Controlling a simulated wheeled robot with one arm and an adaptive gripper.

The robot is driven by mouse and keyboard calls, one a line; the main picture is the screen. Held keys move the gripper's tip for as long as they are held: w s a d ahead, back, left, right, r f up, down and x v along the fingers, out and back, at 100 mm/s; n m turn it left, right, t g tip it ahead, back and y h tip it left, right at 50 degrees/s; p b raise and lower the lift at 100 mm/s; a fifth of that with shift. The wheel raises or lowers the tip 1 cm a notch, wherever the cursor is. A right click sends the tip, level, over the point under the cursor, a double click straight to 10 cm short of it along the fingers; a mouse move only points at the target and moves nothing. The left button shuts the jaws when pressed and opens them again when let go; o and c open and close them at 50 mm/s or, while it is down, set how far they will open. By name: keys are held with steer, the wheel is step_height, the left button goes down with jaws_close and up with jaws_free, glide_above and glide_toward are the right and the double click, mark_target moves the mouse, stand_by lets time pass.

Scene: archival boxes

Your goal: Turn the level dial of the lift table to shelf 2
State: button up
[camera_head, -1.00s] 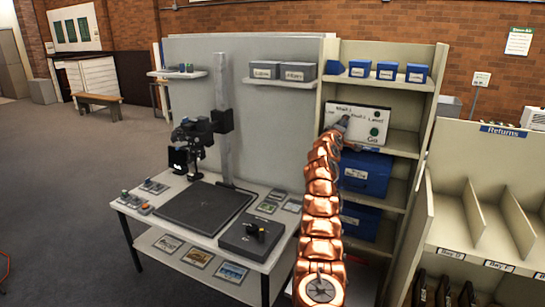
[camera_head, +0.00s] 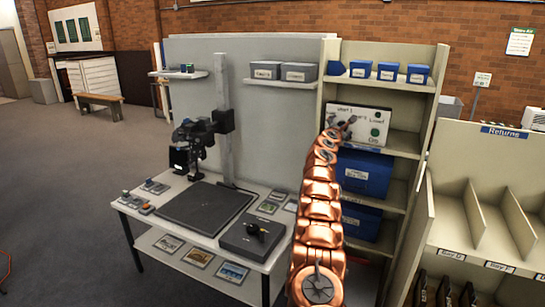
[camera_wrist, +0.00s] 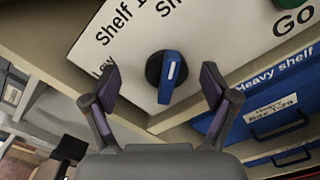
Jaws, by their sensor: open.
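The white control panel (camera_head: 372,116) of the lift table stands on a shelf of the rack. In the wrist view its level dial (camera_wrist: 168,72) is a blue knob on a black base. The dial's white mark points up, slightly right, between the "Shelf 1" label (camera_wrist: 118,22) and a cut-off "Sh" label. My gripper (camera_wrist: 160,82) is open, one finger on either side of the dial, with visible gaps between. In the head view my gripper (camera_head: 347,125) is small in front of the panel and hides the dial.
The green Go button (camera_wrist: 280,4) is at the top right of the wrist view. Blue boxes (camera_head: 365,172) fill the shelves below the panel. Left of the rack is a table (camera_head: 182,208) with a camera stand (camera_head: 223,120). The Returns rack (camera_head: 462,205) stands close on the right.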

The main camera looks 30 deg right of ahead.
steer(key=b+v, duration=0.2)
steer(key=shift+s+a+f+b, duration=0.1)
steer(key=shift+s+a+b, duration=0.1)
steer(key=shift+a+b, duration=0.15)
steer(key=a+f+m+y, duration=0.1)
steer(key=a+m+y, duration=0.1)
steer(key=a, duration=0.8)
steer(key=a+f+m+y, duration=0.1)
steer(key=a+y, duration=0.3)
steer(key=a, duration=0.6)
steer(key=a+f+m+y+b, duration=0.1)
steer(key=a+f+m+y, duration=0.1)
steer(key=a, duration=0.8)
steer(key=shift+s+a+m+g+y, duration=0.25)
steer(key=shift+m+g+y, duration=0.15)
steer(key=shift+m+y, duration=0.3)
